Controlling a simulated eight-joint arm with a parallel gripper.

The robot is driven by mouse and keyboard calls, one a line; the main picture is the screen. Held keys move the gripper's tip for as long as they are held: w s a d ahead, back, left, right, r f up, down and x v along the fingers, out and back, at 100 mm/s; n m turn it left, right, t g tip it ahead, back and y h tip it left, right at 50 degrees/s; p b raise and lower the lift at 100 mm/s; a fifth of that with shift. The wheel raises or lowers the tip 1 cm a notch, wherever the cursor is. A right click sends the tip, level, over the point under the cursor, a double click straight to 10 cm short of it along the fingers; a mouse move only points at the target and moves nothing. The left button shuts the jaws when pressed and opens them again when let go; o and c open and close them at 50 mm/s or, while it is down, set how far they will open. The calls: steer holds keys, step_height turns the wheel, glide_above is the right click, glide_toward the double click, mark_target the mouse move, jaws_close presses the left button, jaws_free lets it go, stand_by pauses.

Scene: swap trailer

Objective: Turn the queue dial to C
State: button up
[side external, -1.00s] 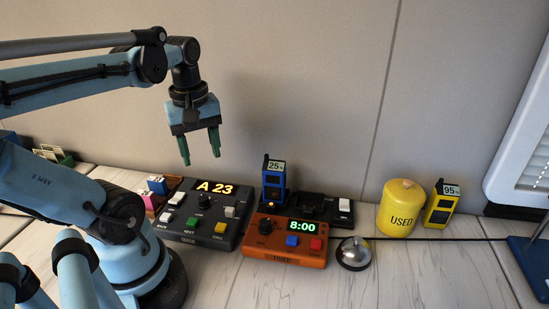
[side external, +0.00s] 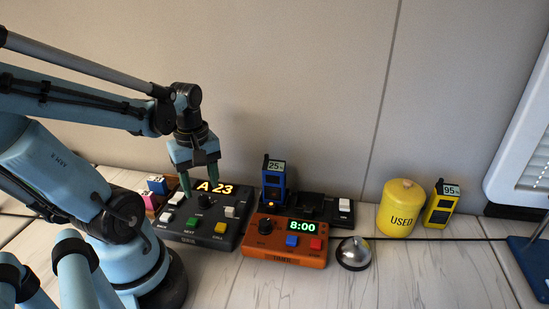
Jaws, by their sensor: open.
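The queue box (side external: 182,231) is a dark grey console on the bench. Its lit display (side external: 215,187) reads A 23. The black queue dial (side external: 205,201) sits below the display, among white, green and yellow buttons; where its pointer aims is too small to tell. My gripper (side external: 199,192) is open and empty, with green fingers pointing down. In the picture its fingertips are just above the dial, one on each side of the display's letter A. I cannot tell how far above the box they are.
An orange timer (side external: 285,256) showing 8:00 stands close on the right. Behind it are a blue handset (side external: 274,184) and a black charger (side external: 318,207). A bell (side external: 354,254), yellow USED canister (side external: 399,209) and yellow handset (side external: 441,206) are farther right. The front bench is clear.

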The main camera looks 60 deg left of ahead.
mark_target(203, 197)
steer(key=shift+f, duration=1.7)
jaws_close()
